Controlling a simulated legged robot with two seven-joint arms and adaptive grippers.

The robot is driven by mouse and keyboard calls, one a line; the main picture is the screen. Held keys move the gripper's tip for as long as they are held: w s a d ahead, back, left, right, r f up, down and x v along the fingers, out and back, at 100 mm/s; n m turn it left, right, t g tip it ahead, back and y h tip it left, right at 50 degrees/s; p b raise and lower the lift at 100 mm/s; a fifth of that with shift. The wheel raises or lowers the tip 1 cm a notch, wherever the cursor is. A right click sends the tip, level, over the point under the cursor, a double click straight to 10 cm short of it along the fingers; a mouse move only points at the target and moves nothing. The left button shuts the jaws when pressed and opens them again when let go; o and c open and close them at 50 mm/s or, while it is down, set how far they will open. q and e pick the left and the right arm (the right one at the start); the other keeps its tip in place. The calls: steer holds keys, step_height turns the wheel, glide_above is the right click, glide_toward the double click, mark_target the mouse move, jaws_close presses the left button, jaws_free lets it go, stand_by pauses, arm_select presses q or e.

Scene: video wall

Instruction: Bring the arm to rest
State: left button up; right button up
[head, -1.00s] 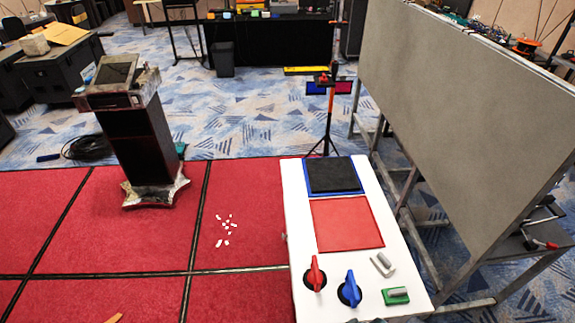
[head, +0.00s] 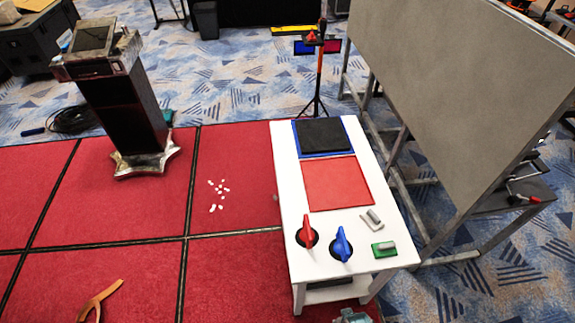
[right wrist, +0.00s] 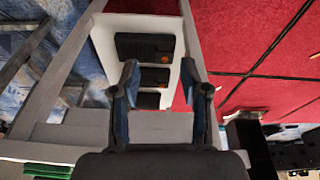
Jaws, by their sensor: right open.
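My right gripper (right wrist: 160,72) shows in the right wrist view with its two blue-padded fingers apart. Nothing is seen held between them. Beyond the fingers is a white panel (right wrist: 184,98) with several dark items on it, inside a pale frame. In the head view a small grey-teal part at the bottom edge, just in front of the white table (head: 286,200), may be part of my right arm or gripper; most of it is cut off. My left gripper is in neither view.
On the table are a black pad (head: 323,135), a red panel (head: 338,184), a red knob (head: 307,232), a blue knob (head: 341,244) and a green block (head: 384,249). A large grey board (head: 460,100) stands right. A dark pedestal (head: 130,115) stands left. Red floor lies between.

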steer(key=s+f+g, duration=0.1)
steer(key=s+f, duration=0.2)
steer(key=f, duration=0.5)
steer(key=s+f, duration=0.3)
steer(key=f, duration=0.4)
steer(key=s+d+f, duration=0.3)
steer(key=s+f, duration=0.7)
steer(key=s, duration=0.4)
steer(key=shift+s+d+f+g, duration=0.15)
steer(key=shift+s+f+g, duration=0.1)
steer(key=shift+f+g, duration=0.15)
